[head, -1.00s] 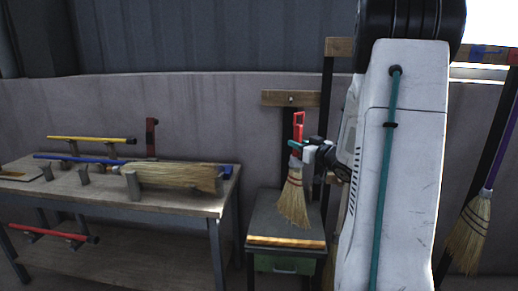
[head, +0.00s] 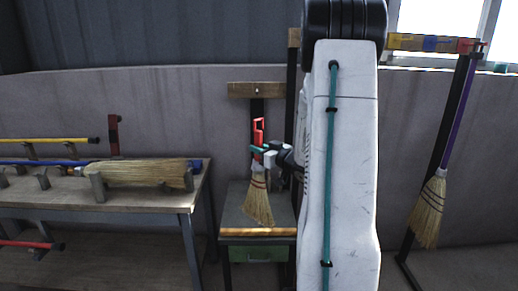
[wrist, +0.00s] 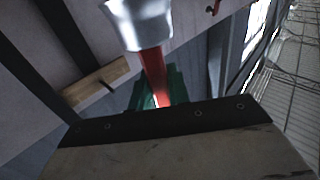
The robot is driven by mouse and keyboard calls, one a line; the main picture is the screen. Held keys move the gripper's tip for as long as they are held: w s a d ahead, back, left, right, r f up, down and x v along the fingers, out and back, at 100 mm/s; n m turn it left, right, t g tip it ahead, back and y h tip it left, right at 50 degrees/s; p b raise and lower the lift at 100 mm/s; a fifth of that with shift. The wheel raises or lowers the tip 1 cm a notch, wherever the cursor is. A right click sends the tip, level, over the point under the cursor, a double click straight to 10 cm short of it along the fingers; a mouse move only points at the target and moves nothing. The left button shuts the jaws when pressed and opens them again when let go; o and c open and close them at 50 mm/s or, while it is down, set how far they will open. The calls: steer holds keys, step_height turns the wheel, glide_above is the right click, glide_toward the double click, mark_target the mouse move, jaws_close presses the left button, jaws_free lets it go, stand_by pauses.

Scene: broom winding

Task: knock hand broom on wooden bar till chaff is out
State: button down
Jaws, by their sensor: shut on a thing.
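The hand broom, with a red handle (head: 258,130) and straw bristles (head: 258,203), stands nearly upright in the head view, bristles down. My gripper (head: 263,155) has teal fingers shut on the handle; the wrist view also shows the red handle (wrist: 152,75) between the teal fingers. A light wooden bar (head: 235,232) runs along the front edge of a small stand (head: 232,208). The bristle tips hang over the stand, close to the bar; I cannot tell whether they touch it. No loose chaff can be made out.
A workbench (head: 130,196) at left holds a straw broom head (head: 135,173) and colored handles. A board on a post (head: 257,90) stands behind the stand. A purple-handled broom (head: 430,210) hangs at right. My arm hides the area right of the stand.

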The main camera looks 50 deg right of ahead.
stand_by(0.3)
step_height(320, 180, down, 6)
steer(key=shift+r, duration=0.25)
steer(key=shift+s+r, duration=0.1)
steer(key=shift+r, duration=2.55)
steer(key=shift+f, duration=0.15)
